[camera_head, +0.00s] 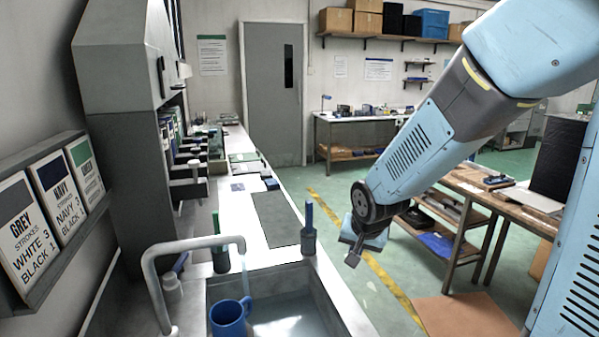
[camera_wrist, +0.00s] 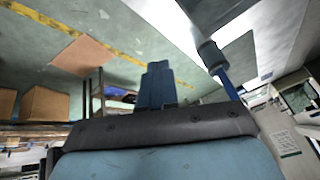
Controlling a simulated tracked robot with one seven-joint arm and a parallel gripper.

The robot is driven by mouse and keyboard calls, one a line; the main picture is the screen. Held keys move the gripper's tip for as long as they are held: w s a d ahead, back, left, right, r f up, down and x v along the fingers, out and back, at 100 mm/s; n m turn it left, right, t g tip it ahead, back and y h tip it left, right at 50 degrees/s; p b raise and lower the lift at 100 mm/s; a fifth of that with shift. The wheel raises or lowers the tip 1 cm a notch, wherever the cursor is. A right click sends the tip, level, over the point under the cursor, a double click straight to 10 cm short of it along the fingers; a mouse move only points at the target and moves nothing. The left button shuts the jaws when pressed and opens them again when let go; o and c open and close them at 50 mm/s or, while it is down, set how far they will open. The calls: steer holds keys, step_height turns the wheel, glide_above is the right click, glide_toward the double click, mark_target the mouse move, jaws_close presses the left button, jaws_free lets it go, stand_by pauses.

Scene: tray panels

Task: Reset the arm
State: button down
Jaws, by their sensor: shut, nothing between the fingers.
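My arm reaches in from the upper right in the head view. My gripper (camera_head: 353,255) hangs at its end, over the floor just right of the counter's edge. It holds nothing, and its fingers look closed together. In the wrist view my gripper (camera_wrist: 157,85) shows as a narrow blue-grey shape beyond the dark wrist edge, with nothing held in it.
A sink (camera_head: 330,315) with a blue mug (camera_head: 230,318) and a curved faucet (camera_head: 190,245) is at the front. A dark holder with a blue-handled brush (camera_head: 308,240) stands on the counter, left of my gripper. A wooden workbench (camera_head: 480,195) stands at right. Open green floor (camera_head: 400,245) lies between.

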steer(key=s+d+r+n, duration=0.1)
steer(key=s+d+r, duration=0.4)
steer(key=s+r, duration=0.3)
steer(key=s+d+r+n, duration=0.2)
steer(key=s+d+r, duration=0.3)
steer(key=s+r, duration=0.3)
steer(key=shift+s+d+h, duration=0.25)
steer(key=shift+s+h, duration=0.15)
steer(key=shift+s, duration=0.4)
